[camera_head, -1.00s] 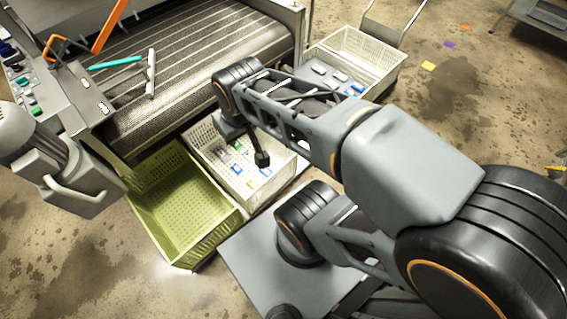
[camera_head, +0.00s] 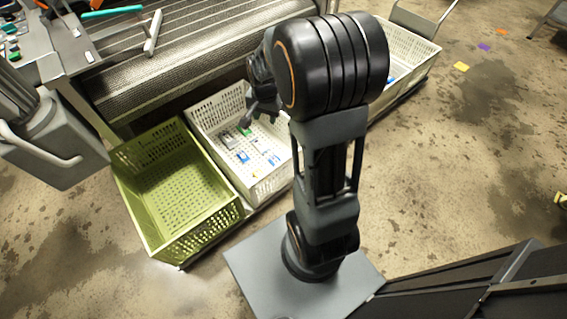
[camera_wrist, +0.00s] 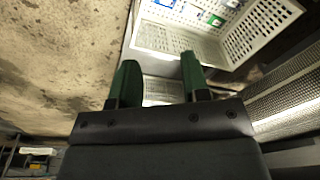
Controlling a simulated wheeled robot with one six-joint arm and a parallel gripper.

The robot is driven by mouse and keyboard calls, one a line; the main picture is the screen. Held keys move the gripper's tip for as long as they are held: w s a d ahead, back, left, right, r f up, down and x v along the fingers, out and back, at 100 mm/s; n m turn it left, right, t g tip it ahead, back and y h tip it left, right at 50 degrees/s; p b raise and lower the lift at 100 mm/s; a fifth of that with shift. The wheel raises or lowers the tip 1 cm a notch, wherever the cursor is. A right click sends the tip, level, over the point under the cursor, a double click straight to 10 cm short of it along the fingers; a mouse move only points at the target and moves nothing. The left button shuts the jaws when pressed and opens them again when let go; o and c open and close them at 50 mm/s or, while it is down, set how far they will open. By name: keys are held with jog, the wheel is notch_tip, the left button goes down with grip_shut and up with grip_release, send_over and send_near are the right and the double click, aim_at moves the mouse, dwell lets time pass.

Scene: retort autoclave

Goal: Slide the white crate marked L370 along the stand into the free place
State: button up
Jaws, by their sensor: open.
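A white crate (camera_head: 222,108) with small blue, green and grey items in it stands beside a green crate. Another white crate (camera_head: 410,48) stands further back to the right, partly behind my arm. I cannot read the mark L370 on either. My gripper (camera_head: 252,116) is over the far right part of the nearer white crate, partly hidden by my arm. In the wrist view my gripper (camera_wrist: 158,66) has two dark green fingers apart with nothing between them. A white crate (camera_wrist: 262,32) with items lies beyond the fingertips. My arm hides the stand between the white crates.
The empty green crate (camera_head: 232,213) stands left of the nearer white crate. A ribbed conveyor (camera_head: 195,55) runs behind the crates. A grey machine with a handle (camera_head: 45,150) is at the left.

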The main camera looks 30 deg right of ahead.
aim_at(283, 165)
jog(key=w+d+f+m+b, duration=0.1)
jog(key=d+f+m+b, duration=0.1)
jog(key=f, duration=0.7)
jog(key=w+d+f+m+g+b, duration=0.1)
jog(key=d+f+m+b, duration=0.1)
jog(key=f+b, duration=0.3)
jog(key=d+f+m+b, duration=0.2)
jog(key=d+f+b, duration=0.1)
jog(key=f, duration=0.9)
jog(key=shift+w+d+f, duration=0.4)
jog(key=shift+d, duration=0.25)
jog(key=shift+f+b, duration=0.1)
jog(key=shift+b, duration=0.2)
notch_tip(283, 165, down, 14)
jog(key=b, duration=0.6)
jog(key=shift+r, duration=0.2)
grip_shut()
